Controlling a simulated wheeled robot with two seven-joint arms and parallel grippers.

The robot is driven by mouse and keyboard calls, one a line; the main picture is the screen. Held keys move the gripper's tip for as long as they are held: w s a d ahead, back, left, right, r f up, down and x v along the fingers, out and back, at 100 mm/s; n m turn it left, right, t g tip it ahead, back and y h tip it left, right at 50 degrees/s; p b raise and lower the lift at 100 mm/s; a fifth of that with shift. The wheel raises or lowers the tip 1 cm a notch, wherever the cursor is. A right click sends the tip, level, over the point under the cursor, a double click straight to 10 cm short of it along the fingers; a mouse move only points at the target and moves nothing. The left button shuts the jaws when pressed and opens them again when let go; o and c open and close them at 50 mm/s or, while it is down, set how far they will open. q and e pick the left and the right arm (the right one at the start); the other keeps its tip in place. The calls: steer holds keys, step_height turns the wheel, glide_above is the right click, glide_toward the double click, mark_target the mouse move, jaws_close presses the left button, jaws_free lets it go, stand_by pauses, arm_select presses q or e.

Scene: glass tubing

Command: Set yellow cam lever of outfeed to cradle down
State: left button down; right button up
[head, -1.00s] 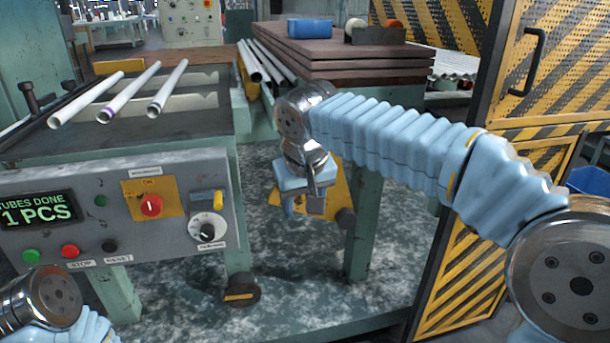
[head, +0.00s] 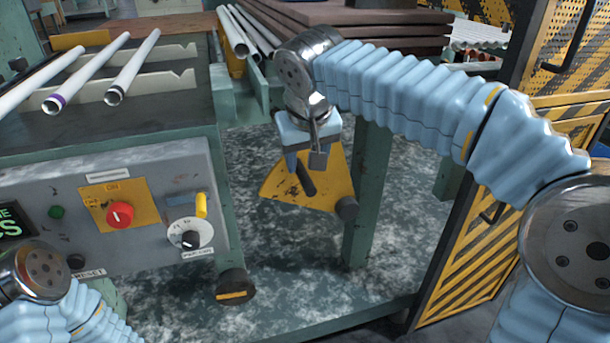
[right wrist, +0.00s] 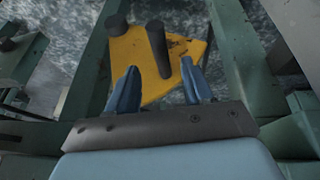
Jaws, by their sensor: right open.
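The yellow cam lever (head: 290,190) is a roughly triangular yellow plate below the outfeed, by a green leg. A dark peg (head: 306,180) stands out from its face, and a dark round knob (head: 347,208) sits at its lower right corner. My right gripper (head: 304,160) is open, with its fingers over the plate's upper part and near the peg. In the right wrist view the peg (right wrist: 158,50) stands between and beyond the open fingers (right wrist: 160,75); contact cannot be told. My left gripper is not in view; only my left arm shows at lower left.
A control panel (head: 150,170) with a red knob and a yellow-handled switch stands to the left. Glass tubes (head: 133,65) lie on the bench above it. A striped yellow guard (head: 470,270) stands at the right.

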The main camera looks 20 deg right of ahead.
mark_target(305, 177)
steer(key=x, duration=0.6)
jaws_close()
